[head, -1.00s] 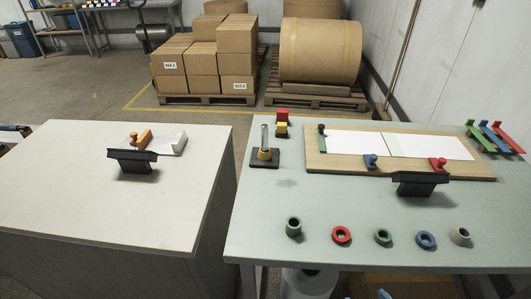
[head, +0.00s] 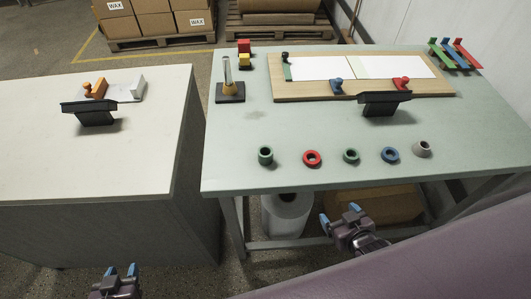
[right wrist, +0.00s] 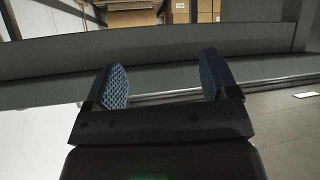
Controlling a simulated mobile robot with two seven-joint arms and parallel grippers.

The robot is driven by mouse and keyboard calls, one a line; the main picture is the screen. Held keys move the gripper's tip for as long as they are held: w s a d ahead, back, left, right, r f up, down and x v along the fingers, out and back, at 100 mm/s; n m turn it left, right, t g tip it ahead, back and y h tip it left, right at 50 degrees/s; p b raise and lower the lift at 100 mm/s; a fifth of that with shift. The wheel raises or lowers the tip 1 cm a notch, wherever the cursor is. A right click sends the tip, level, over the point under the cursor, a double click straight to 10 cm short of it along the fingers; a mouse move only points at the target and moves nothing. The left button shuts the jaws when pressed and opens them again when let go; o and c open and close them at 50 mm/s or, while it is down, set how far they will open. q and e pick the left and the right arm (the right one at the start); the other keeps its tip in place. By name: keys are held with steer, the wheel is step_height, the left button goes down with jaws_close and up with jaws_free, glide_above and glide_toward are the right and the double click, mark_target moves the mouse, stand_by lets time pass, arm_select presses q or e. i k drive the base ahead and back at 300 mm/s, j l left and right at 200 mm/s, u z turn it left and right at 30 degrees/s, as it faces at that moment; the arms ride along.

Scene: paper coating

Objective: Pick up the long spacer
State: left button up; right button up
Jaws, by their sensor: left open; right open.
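A row of small spacers and rings lies along the front of the green table. At its left end stands a dark green hollow cylinder (head: 265,155), the tallest-looking; I cannot tell for sure that it is the long spacer. To its right are a red ring (head: 312,158), a green ring (head: 350,156), a blue ring (head: 390,155) and a grey tapered piece (head: 422,149). My right gripper (head: 340,214) is open and empty, in front of the table's front edge; its blue pads also show in the right wrist view (right wrist: 163,72). My left gripper (head: 121,271) is open at the bottom left, apart from everything.
The green table (head: 300,120) holds a wooden board (head: 440,91) with white sheets, a post on a dark base (head: 230,92) and a black stand (head: 384,103). A white table (head: 60,150) stands left. A white roll (head: 287,212) and a box (head: 385,205) are below.

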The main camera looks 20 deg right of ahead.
mark_target(264, 152)
steer(key=j+z, duration=0.2)
steer(key=j, duration=0.5)
steer(key=j+z, duration=0.15)
steer(key=j, duration=0.5)
steer(key=k+j+z, duration=0.2)
steer(key=j, duration=0.45)
steer(key=i+j, duration=0.05)
